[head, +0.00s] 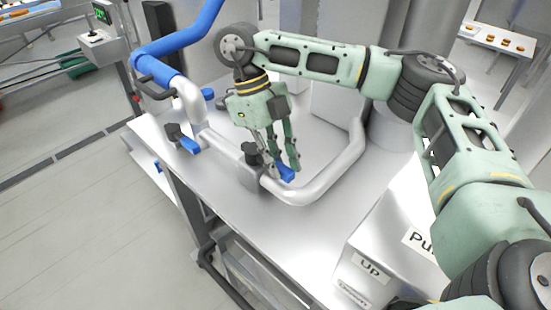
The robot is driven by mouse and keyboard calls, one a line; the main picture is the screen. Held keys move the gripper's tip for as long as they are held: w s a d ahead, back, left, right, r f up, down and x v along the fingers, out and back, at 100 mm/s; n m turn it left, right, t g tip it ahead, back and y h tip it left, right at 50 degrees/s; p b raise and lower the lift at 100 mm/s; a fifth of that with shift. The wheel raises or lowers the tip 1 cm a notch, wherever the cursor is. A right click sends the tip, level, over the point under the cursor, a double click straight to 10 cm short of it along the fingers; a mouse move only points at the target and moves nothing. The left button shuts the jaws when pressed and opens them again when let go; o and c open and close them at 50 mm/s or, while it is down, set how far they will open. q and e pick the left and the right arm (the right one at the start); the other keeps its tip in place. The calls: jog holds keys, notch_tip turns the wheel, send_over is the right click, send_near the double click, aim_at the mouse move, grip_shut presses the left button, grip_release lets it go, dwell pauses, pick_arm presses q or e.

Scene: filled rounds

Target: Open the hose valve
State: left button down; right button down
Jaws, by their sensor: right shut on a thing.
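The right gripper (287,168) points down over the steel table and is shut on a blue valve handle (286,174). This handle sits at the near bend of a silver pipe (335,172). A second blue handle (189,146) is on the pipe farther left, with a dark knob beside it. A thick blue hose (190,36) joins the silver pipe at the upper left. The fingers partly hide the held handle and its valve body. The left gripper is not in view.
The metal table (225,200) has free room in front of the pipe. A control panel with a joystick (93,37) is at the upper left.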

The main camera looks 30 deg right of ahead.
jog(key=shift+r, duration=0.1)
dwell(0.3)
jog(key=c, duration=1.6)
grip_release()
jog(key=v, duration=1.2)
jog(key=shift+s, duration=0.1)
